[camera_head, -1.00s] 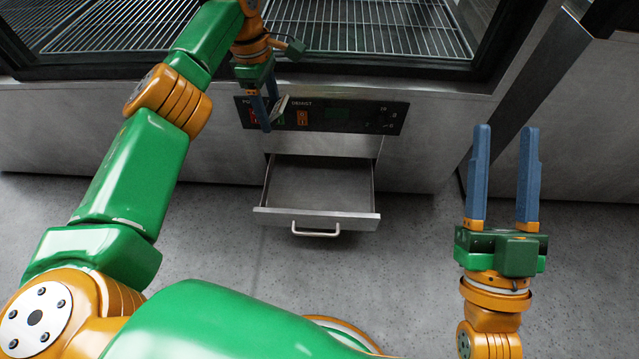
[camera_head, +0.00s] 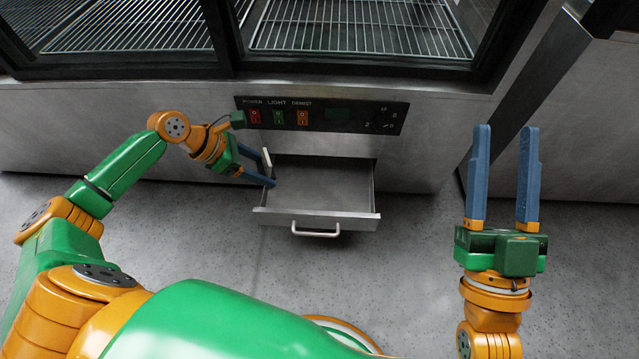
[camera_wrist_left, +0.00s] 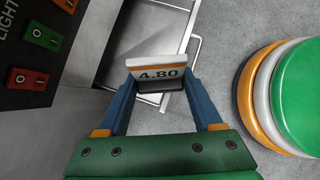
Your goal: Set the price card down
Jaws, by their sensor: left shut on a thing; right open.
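The price card (camera_wrist_left: 158,73) is a small white tent-like card with an orange stripe and "4.80" on it. It sits between the blue fingers of my left gripper (camera_wrist_left: 160,90), which is shut on it. In the head view the left gripper (camera_head: 262,170) is at the left side of the open steel drawer (camera_head: 320,216), and the card (camera_head: 267,159) shows as a thin pale edge. I cannot tell whether the card touches the drawer. My right gripper (camera_head: 503,172) is open and empty, over the floor at the right.
The control panel (camera_head: 330,115) with red, green and orange switches is above the drawer. The drawer's bottom is bare, and its handle (camera_head: 315,232) faces me. Wire racks (camera_head: 360,28) lie behind the cabinet's dark frame. The floor (camera_head: 410,270) in front is clear.

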